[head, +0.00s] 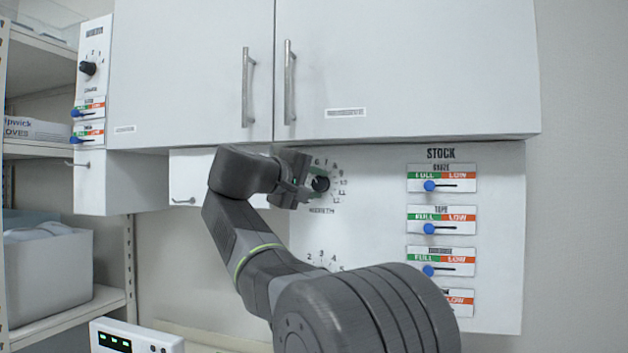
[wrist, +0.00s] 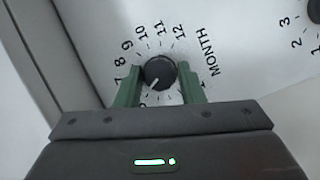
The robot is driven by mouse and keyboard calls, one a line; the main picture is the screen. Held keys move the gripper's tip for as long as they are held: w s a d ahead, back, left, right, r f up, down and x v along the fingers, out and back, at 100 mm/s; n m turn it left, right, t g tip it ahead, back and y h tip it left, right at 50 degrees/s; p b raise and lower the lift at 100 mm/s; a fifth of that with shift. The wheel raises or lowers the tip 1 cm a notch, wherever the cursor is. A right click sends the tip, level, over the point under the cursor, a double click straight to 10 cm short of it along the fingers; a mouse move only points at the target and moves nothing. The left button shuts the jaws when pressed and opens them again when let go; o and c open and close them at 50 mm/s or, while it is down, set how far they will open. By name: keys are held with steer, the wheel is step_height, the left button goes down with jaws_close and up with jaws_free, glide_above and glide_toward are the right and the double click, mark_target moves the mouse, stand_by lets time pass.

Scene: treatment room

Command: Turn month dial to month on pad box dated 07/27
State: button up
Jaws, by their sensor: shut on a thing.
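The month dial is a round black knob (wrist: 160,72) on a white panel, ringed by printed numbers and the word MONTH. In the wrist view, 7 to 12 are readable and the lower numbers are mostly hidden. The knob's white mark points down-left, toward a partly hidden numeral just past the 7. My gripper (wrist: 160,88) has its green fingers on either side of the knob and is shut on it. In the head view, the knob (head: 320,184) shows right beside my gripper (head: 306,183). No pad box with the date 07/27 can be made out.
White cupboards (head: 400,70) hang above the dial. A STOCK panel (head: 441,153) with blue sliders is to the right. A second number ring (head: 318,258) lies below, partly behind my arm. Shelves at left hold a gloves box (head: 38,130) and a pale bin (head: 48,270).

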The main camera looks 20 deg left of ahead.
steer(key=m+g+y, duration=0.1)
steer(key=m, duration=0.2)
steer(key=shift+d+r+m+y+p, duration=0.1)
steer(key=shift+m+y+p, duration=0.2)
steer(key=shift+p, duration=0.1)
steer(key=shift+m+g+y, duration=0.4)
steer(key=shift+m+y, duration=0.3)
steer(key=shift+m, duration=0.5)
steer(key=o, duration=1)
steer(key=shift+d, duration=0.1)
steer(key=v, duration=1.3)
steer(key=shift+s+r, duration=0.15)
steer(key=shift+s, duration=0.25)
